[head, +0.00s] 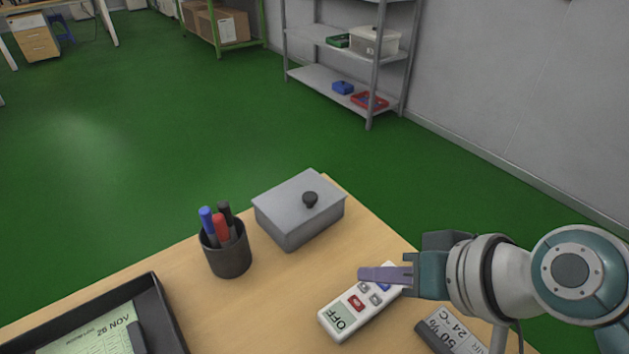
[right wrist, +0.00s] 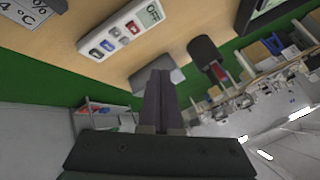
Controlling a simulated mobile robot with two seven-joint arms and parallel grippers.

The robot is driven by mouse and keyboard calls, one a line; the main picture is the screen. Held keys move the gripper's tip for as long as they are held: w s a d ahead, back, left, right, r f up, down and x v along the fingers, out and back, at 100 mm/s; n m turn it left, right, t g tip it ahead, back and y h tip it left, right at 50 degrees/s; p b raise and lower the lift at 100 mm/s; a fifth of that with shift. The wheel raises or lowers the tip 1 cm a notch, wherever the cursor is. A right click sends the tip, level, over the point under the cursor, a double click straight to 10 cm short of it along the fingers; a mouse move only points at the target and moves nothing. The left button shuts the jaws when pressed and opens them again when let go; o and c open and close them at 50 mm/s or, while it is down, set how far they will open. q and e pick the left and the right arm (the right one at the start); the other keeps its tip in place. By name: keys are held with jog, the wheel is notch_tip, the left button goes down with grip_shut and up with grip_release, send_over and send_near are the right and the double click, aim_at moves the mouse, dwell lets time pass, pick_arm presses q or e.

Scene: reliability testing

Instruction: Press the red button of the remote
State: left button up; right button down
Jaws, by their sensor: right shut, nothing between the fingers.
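The white remote (head: 368,312) lies on the table at the lower right in the head view, its display reading OFF. Its red button (head: 356,302) is beside the display, with grey and blue buttons further along. My right gripper (head: 362,273) is shut and empty. Its fingers hover over the far part of the remote and hide some of it; the exact gap is unclear. In the right wrist view, the remote (right wrist: 122,28) and its red button (right wrist: 134,27) show above and left of the shut fingertips (right wrist: 160,74). My left gripper is out of view.
A grey lidded box (head: 285,212) and a black pen cup (head: 228,258) stand behind the remote. A black tray (head: 170,310) with paper is at the lower left. A thermometer display (head: 452,335) lies right of the remote. Table around the remote's left side is bare.

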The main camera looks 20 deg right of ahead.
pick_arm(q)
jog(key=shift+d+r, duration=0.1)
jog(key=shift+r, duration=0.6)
pick_arm(e)
jog(key=shift+w+a+r+m+t, duration=0.1)
jog(key=shift+w+r+m+t, duration=0.2)
jog(key=shift+w, duration=0.15)
jog(key=shift+w+r+m+t, duration=0.2)
jog(key=shift+w+m, duration=0.1)
jog(key=shift+w, duration=0.15)
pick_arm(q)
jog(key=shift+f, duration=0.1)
pick_arm(e)
jog(key=shift+f, duration=0.15)
jog(key=b, duration=0.8)
send_over(361, 309)
notch_tip(361, 309, down, 7)
jog(key=shift+f+b, duration=0.35)
jog(key=shift+f, duration=0.5)
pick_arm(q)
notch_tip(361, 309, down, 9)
pick_arm(e)
jog(key=shift+f, duration=0.1)
